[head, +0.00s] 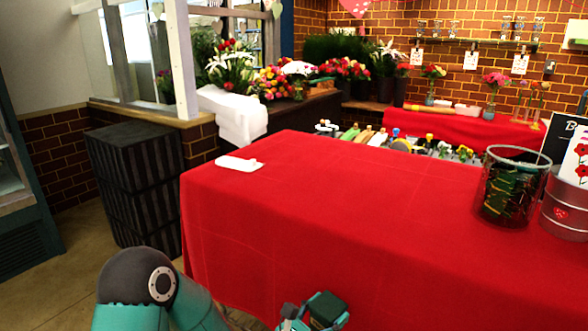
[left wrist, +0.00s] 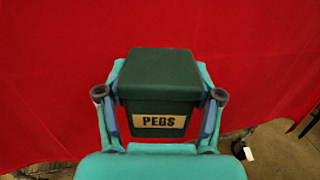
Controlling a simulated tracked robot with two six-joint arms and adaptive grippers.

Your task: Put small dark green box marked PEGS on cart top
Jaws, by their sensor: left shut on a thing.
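The small dark green box (left wrist: 161,85) has a tan label reading PEGS and sits between the fingers of my left gripper (left wrist: 160,98) in the left wrist view. The gripper is shut on it, one finger at each side. In the head view the box (head: 326,308) shows at the bottom edge, with my left gripper (head: 312,312) around it, in front of the hanging red cloth. No cart top can be made out for certain in either view. My right gripper is not in view.
A table under a red cloth (head: 370,210) fills the middle, mostly bare on top. A white object (head: 238,164) lies near its left corner. A dark glass container (head: 508,188) and a metal bucket (head: 568,205) stand at right. A black slatted crate (head: 135,185) stands left.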

